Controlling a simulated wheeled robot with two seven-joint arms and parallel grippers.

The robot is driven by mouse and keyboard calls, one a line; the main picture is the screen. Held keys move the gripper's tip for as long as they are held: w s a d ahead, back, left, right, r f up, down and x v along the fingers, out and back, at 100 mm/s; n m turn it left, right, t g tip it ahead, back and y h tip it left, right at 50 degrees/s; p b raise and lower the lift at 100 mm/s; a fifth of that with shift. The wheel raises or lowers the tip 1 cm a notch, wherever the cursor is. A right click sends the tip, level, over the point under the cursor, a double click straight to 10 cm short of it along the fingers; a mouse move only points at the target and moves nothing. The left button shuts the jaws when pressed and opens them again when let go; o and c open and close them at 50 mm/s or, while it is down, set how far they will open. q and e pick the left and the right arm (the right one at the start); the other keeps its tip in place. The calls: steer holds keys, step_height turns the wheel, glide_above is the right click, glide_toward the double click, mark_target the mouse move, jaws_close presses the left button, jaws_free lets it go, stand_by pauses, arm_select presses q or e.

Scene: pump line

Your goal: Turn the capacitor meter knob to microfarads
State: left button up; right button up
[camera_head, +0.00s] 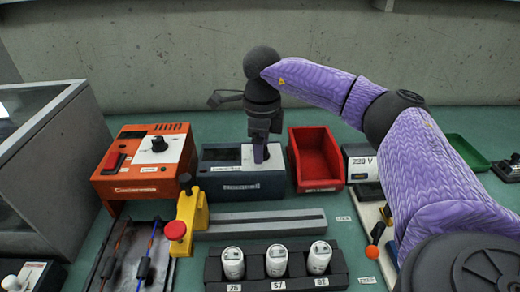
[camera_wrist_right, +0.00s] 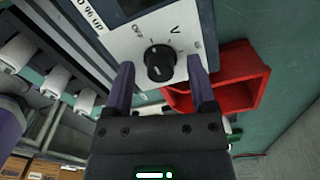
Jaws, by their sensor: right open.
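The meter (camera_head: 240,188) is a dark blue box with a pale front strip and a dark display, at mid-table in the head view. In the right wrist view its light panel carries a round black knob (camera_wrist_right: 160,63). Printed marks "OFF" and "V" and short ticks surround the knob; the other marks and the pointer's setting are too small to read surely. My right gripper (camera_head: 262,152) comes down over the meter and hides the knob in the head view. In the wrist view its two purple fingers (camera_wrist_right: 160,72) stand open on either side of the knob, with gaps visible.
A red bin (camera_head: 318,186) sits just right of the meter. An orange box (camera_head: 146,175) with a black knob stands to the left. A yellow stand with a red button (camera_head: 176,230) and a rack of white cylinders (camera_head: 277,262) lie in front, beside a grey rail (camera_head: 262,223).

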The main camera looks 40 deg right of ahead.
steer(key=shift+f, duration=0.15)
steer(key=shift+c, duration=0.8)
jaws_close()
steer(key=shift+r+m+p, duration=0.2)
steer(key=shift+m+p, duration=0.2)
steer(key=shift+p, duration=0.35)
steer(key=m+p, duration=0.5)
steer(key=p, duration=0.1)
steer(key=shift+r+m+p, duration=0.15)
steer(key=shift+m+p, duration=0.2)
steer(key=shift+m, duration=0.05)
steer(key=m+p, duration=0.4)
steer(key=shift+m, duration=0.3)
steer(key=shift+d+m+p, duration=0.1)
steer(key=shift+m+p, duration=0.65)
steer(key=shift+m, duration=0.15)
steer(key=m+p, duration=0.2)
steer(key=m, duration=0.1)
steer(key=shift+m, duration=0.3)
arm_select(q)
steer(key=w+d+r+t, duration=0.1)
steer(key=w+d+r, duration=0.1)
steer(key=r, duration=0.6)
steer(key=w+d+r+t+p, duration=0.1)
steer(key=w+r, duration=0.2)
steer(key=r, duration=0.5)
steer(key=shift+w+d+h, duration=0.4)
arm_select(e)
steer(key=shift+f+m, duration=0.2)
steer(key=shift+m, duration=0.4)
